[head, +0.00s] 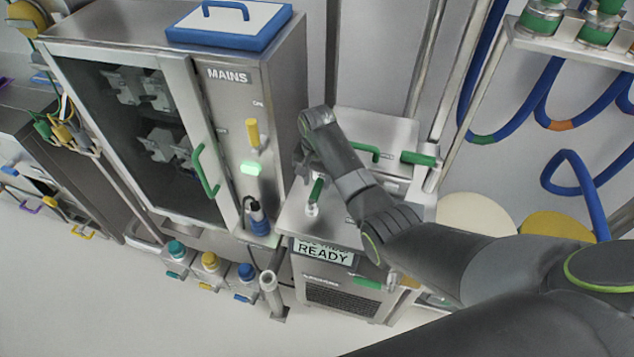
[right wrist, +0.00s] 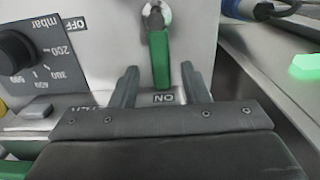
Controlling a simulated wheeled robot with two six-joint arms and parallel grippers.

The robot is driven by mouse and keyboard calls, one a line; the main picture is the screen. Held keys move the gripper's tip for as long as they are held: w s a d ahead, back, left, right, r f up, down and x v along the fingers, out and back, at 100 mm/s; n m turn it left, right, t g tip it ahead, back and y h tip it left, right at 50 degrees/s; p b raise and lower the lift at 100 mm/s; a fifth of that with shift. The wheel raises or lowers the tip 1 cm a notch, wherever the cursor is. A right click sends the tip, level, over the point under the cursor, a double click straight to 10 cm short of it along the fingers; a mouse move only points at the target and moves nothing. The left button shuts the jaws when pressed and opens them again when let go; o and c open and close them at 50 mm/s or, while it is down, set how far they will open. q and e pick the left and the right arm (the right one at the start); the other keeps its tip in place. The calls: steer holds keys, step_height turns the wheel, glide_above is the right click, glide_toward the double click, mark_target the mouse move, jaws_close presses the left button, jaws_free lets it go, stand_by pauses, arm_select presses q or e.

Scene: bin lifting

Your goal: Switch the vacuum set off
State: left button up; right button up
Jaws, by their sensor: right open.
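The vacuum set (head: 345,285) is a low steel unit with a READY display below its sloped top. A green lever (head: 316,190) stands on that top. In the right wrist view the green lever (right wrist: 159,62) points from its pivot towards the ON mark (right wrist: 163,98). The OFF mark (right wrist: 75,23) is at the upper left. My right gripper (right wrist: 159,72) is open, with one finger on each side of the lever's free end; I cannot tell whether they touch it. In the head view my right gripper (head: 303,168) is just above the lever, partly hidden by its wrist. My left gripper is out of view.
A MAINS cabinet (head: 228,110) with a yellow switch (head: 252,133) and lit green button (head: 250,168) stands close on the left. A black dial (right wrist: 15,55) with a mbar scale is beside the lever. Blue hoses (head: 575,185) hang at right.

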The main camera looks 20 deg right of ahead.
steer(key=shift+f, duration=1.15)
jaws_close()
